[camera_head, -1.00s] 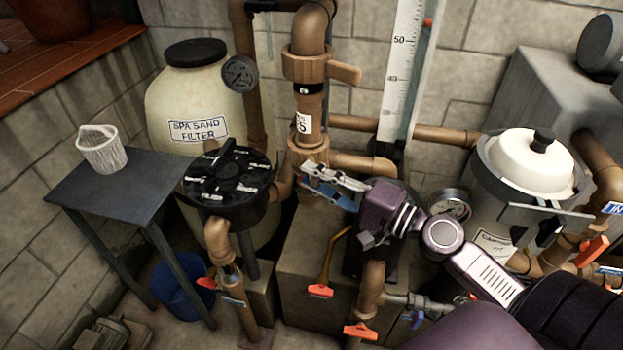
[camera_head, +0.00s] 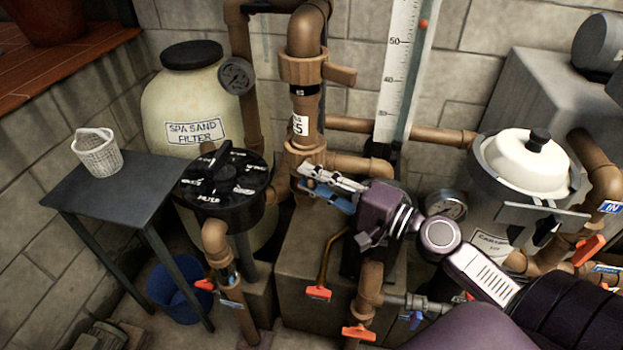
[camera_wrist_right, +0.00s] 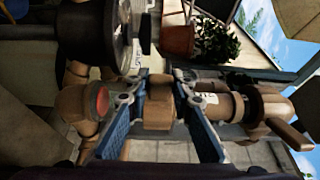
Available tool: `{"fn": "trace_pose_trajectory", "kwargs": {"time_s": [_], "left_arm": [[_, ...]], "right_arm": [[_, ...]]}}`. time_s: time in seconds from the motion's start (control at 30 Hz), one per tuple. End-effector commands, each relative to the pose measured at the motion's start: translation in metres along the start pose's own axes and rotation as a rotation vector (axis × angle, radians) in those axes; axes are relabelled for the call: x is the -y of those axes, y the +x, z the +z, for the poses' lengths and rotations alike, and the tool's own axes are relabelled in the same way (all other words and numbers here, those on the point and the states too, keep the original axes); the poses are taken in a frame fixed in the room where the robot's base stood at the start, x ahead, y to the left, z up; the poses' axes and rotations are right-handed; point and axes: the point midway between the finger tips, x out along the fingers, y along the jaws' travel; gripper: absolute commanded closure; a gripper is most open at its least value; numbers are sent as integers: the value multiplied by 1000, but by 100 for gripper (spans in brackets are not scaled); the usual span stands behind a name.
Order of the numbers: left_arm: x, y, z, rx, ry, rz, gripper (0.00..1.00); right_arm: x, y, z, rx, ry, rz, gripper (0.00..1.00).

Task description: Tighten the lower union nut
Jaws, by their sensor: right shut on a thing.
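The lower union nut (camera_wrist_right: 159,103) is a brown ribbed collar on the vertical brown pipe. In the right wrist view it sits between the two blue-padded fingers of my right gripper (camera_wrist_right: 157,118), which is shut on it. In the head view my right gripper (camera_head: 330,190) reaches in from the right to the pipe, below a white label, and hides part of the fitting there. The labelled pipe (camera_head: 301,128) rises above toward a valve with a brown handle (camera_head: 341,75). My left gripper is not in view.
A black filter valve head (camera_head: 225,180) stands close left of my right gripper. A small table (camera_head: 110,205) with a white basket (camera_head: 98,155) is at the left. A white-lidded strainer pot (camera_head: 530,160), a gauge (camera_head: 445,206) and orange-handled valves crowd the right.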

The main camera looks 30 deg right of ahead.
Motion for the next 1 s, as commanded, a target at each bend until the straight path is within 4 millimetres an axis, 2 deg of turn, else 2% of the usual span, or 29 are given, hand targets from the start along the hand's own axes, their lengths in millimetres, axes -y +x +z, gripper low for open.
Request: {"fn": "trace_pose_trajectory", "kwargs": {"time_s": [0.03, 0.1, 0.13, 0.3, 1.0], "left_arm": [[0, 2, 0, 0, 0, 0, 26], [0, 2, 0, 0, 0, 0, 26], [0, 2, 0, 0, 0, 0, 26], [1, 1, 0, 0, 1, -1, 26], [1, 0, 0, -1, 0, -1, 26]], "right_arm": [[-18, -3, -3, -7, 6, 31, 100], [-18, -3, -3, -7, 6, 31, 100], [-18, -3, -3, -7, 6, 31, 77], [-17, -3, -4, -9, 6, 29, 61], [-13, -3, -5, -11, 7, 23, 61]]}}
